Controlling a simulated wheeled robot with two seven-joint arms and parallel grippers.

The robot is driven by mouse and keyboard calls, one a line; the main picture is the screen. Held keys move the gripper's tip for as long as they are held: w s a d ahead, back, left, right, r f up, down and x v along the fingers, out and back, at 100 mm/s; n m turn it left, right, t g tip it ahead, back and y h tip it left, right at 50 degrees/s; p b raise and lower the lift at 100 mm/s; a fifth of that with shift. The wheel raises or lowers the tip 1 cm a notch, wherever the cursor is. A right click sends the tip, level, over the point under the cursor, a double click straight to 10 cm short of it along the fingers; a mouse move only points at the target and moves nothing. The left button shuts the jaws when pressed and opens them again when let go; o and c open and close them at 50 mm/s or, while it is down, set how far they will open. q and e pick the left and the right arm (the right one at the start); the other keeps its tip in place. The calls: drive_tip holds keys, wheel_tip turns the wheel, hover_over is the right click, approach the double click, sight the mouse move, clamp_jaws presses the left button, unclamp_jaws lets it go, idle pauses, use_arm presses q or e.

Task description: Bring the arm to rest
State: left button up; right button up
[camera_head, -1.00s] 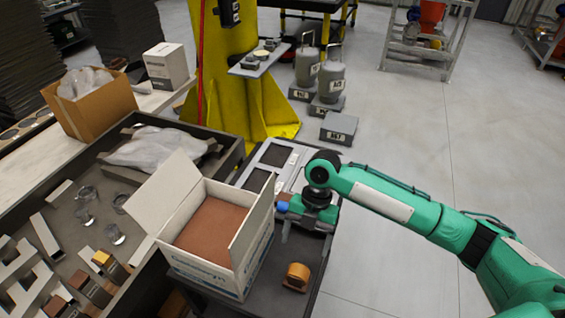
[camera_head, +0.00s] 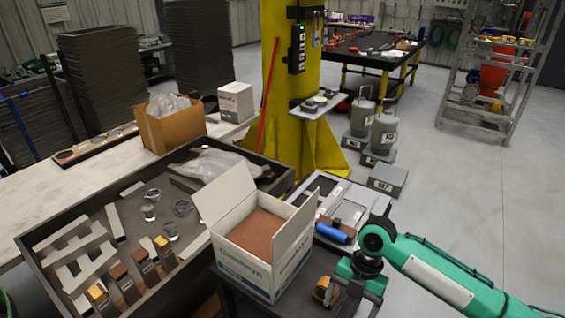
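My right arm is green and comes in from the lower right. Its gripper (camera_head: 356,298) points down at the bottom of the head view, right of the cardboard box. Its fingers look apart, with nothing seen between them. A small orange-brown block (camera_head: 325,290) is just left of it, partly hidden by the gripper. A tool with a blue handle (camera_head: 332,233) lies on the grey tray behind the gripper, apart from it. My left gripper is not in view.
An open white box (camera_head: 262,268) with a brown filling stands left of my gripper. A dark bin (camera_head: 32,243) with metal bars, glassware and blocks is farther left. A yellow column (camera_head: 277,90) and grey weights (camera_head: 384,132) stand behind. Open floor lies to the right.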

drive_tip(key=s+a+f+m+t+y, duration=0.2)
drive_tip(key=s+a+f+m+t, duration=0.3)
drive_tip(key=s+m, duration=0.5)
drive_tip(key=s+d+f+m+t+h, duration=0.1)
drive_tip(key=s+d+m+h, duration=0.1)
drive_tip(key=s+d+m, duration=0.55)
drive_tip(key=s+d+m+t+h, duration=0.1)
drive_tip(key=s+d+m+h, duration=0.3)
drive_tip(key=m, duration=0.6)
wheel_tip(320, 180, down, 31)
drive_tip(key=w+d+g+y, duration=0.1)
drive_tip(key=w, duration=0.1)
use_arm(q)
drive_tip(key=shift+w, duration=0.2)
use_arm(e)
drive_tip(key=s+d+f, duration=0.1)
drive_tip(key=s+f, duration=0.8)
drive_tip(key=f, duration=0.1)
drive_tip(key=s+d+f+g, duration=0.1)
drive_tip(key=s+d+f, duration=0.1)
drive_tip(key=s+f, duration=0.8)
drive_tip(key=shift+d+n, duration=0.25)
drive_tip(key=shift+n, duration=0.1)
